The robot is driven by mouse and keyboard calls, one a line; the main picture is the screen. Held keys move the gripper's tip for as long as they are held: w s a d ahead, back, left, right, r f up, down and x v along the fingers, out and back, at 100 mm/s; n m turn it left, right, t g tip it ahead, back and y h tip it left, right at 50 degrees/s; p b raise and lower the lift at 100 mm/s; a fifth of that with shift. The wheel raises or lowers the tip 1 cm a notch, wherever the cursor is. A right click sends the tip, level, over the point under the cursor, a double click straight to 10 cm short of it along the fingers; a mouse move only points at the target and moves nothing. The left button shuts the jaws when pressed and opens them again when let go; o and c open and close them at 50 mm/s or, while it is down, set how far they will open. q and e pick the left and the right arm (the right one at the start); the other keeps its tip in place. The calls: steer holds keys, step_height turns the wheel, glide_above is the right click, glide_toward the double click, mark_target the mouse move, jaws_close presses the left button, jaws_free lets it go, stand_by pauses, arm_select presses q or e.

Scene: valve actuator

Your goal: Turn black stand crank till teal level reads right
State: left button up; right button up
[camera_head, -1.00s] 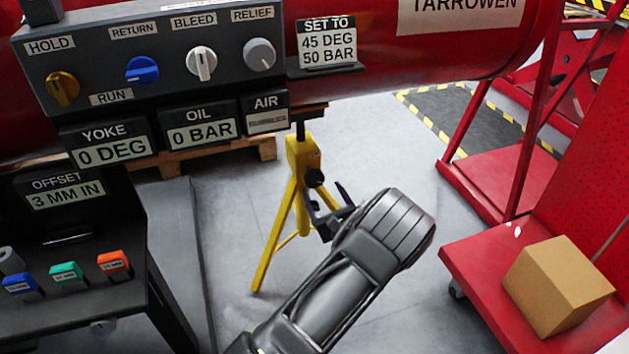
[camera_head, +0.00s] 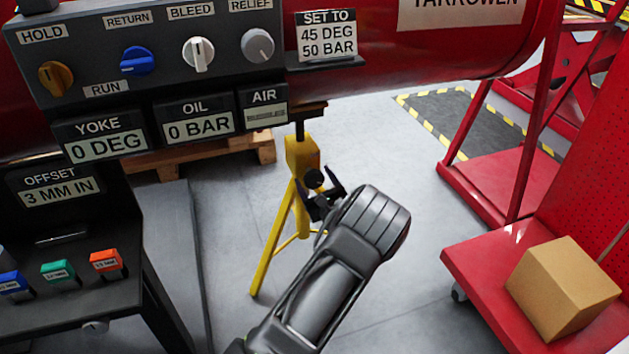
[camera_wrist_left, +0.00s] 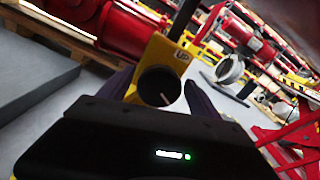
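The yellow tripod stand (camera_head: 301,158) stands on the floor under the red cylinder. Its round black crank knob (camera_head: 315,180) faces my left gripper (camera_head: 319,182). In the left wrist view the knob (camera_wrist_left: 158,87) carries a pale line and sits below an "UP" label (camera_wrist_left: 181,57). The two dark fingers of my left gripper (camera_wrist_left: 158,96) are open, one on each side of the knob; I cannot tell whether they touch it. I cannot make out a teal level. My right gripper is not in view.
A red cylinder (camera_head: 420,55) and a dark panel (camera_head: 150,35) with knobs and readouts hang above. A black bench (camera_head: 100,305) at left holds coloured blocks, one teal (camera_head: 58,271). A red cart (camera_head: 475,255) with a cardboard box (camera_head: 562,288) stands at right.

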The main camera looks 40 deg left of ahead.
arm_select(q)
steer(key=c, duration=1.2)
steer(key=shift+c, duration=0.2)
steer(key=m+p, duration=0.2)
steer(key=p, duration=0.1)
steer(key=shift+d+r+m, duration=0.1)
steer(key=shift+r+m, duration=0.05)
steer(key=shift+m, duration=0.25)
steer(key=m+p, duration=0.2)
steer(key=shift+m, duration=0.3)
steer(key=m+p, duration=0.1)
steer(key=m, duration=0.1)
steer(key=shift+m, duration=0.3)
steer(key=shift+f+m+p, duration=0.15)
steer(key=shift+m+p, duration=0.35)
steer(key=shift+m, duration=0.45)
steer(key=shift+f+m+p, duration=0.1)
steer(key=shift+m+p, duration=0.35)
steer(key=shift+m, duration=0.5)
